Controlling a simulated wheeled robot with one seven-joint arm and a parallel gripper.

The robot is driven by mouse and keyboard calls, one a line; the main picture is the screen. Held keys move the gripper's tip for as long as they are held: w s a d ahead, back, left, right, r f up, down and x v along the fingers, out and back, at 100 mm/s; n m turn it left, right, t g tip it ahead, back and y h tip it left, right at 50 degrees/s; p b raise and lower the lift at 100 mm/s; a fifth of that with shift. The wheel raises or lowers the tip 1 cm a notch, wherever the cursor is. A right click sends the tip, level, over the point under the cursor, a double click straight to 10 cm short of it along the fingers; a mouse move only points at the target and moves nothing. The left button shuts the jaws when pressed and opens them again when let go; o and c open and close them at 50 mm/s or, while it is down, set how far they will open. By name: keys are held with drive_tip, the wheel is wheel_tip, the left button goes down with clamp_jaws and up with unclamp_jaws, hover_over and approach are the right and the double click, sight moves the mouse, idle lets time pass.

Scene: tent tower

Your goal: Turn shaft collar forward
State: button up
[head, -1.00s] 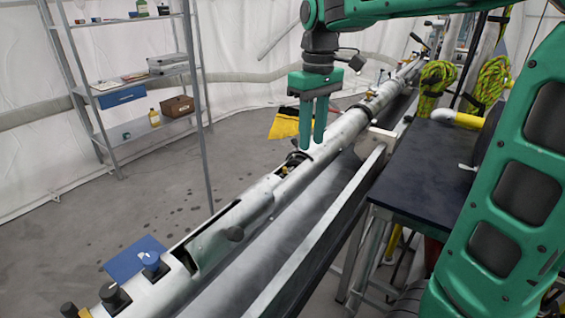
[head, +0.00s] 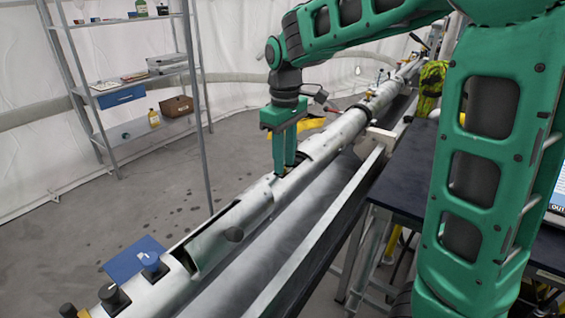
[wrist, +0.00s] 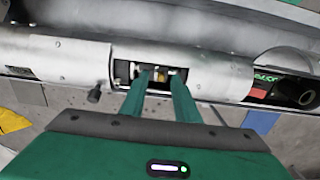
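The long metal tube (head: 245,205) runs diagonally across the head view. It has a slot-like opening, seen in the wrist view (wrist: 125,70), with a small brass-coloured piece (wrist: 160,76) and pale metal parts inside; this may be the shaft collar, but I cannot tell for sure. My gripper (head: 284,168) points down at this opening, with its two green fingers apart. In the wrist view, the fingertips (wrist: 161,75) lie at the opening, on either side of the brass piece. I cannot tell whether they touch it. In the head view, my fingers hide the opening.
A dark-topped table (head: 395,190) stands to the right. A metal shelf (head: 150,130) stands at the left. Floor beyond the tube is mostly clear.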

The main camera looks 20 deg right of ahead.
drive_tip(key=shift+f, duration=0.65)
clamp_jaws()
drive_tip(key=shift+s+d, duration=0.1)
drive_tip(key=shift+s+d+t+y, duration=0.25)
drive_tip(key=shift+t+y, duration=0.15)
drive_tip(key=shift+t, duration=0.3)
unclamp_jaws()
